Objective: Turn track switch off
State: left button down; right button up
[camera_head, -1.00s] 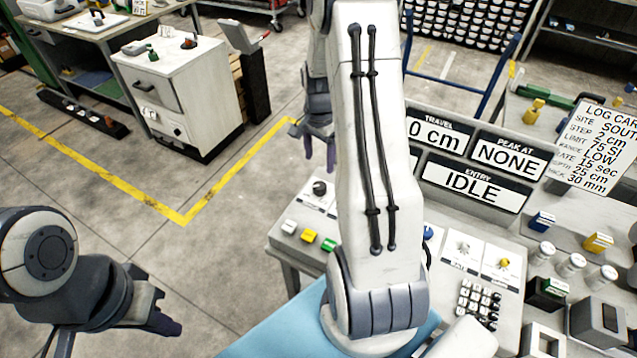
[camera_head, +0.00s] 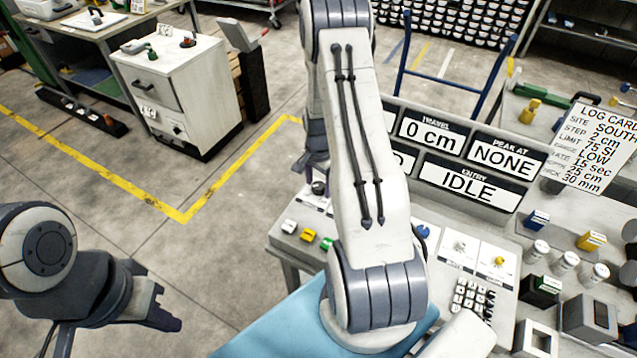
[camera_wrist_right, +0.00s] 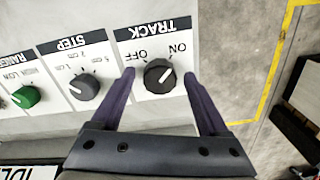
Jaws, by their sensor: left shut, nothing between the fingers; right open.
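The TRACK switch is a black rotary knob (camera_wrist_right: 158,76) on a white label plate, upside down in the right wrist view. Its white pointer line is turned toward ON. In the head view the knob (camera_head: 319,187) sits at the panel's far left corner. My right gripper (camera_wrist_right: 159,78) is open, with one purple finger on each side of the knob; I cannot tell whether they touch it. In the head view it (camera_head: 308,165) is partly hidden behind my right arm. My left gripper (camera_head: 166,312) is shut and empty, away from the panel.
Beside the TRACK knob are a grey STEP knob (camera_wrist_right: 84,86) and a green RANGE knob (camera_wrist_right: 26,97). White, yellow and green buttons (camera_head: 307,235) line the panel's near left edge. Display boards (camera_head: 466,185) read 0 cm, NONE and IDLE. Open floor lies left of the panel.

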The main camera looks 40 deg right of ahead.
grip_shut()
jog(key=n+b, duration=0.1)
jog(key=n, duration=0.7)
jog(key=shift+n+b, duration=0.3)
jog(key=shift+b, duration=0.05)
jog(key=n, duration=0.4)
jog(key=n+b, duration=0.1)
jog(key=n, duration=0.4)
jog(key=shift+r, duration=0.1)
jog(key=shift+n, duration=0.3)
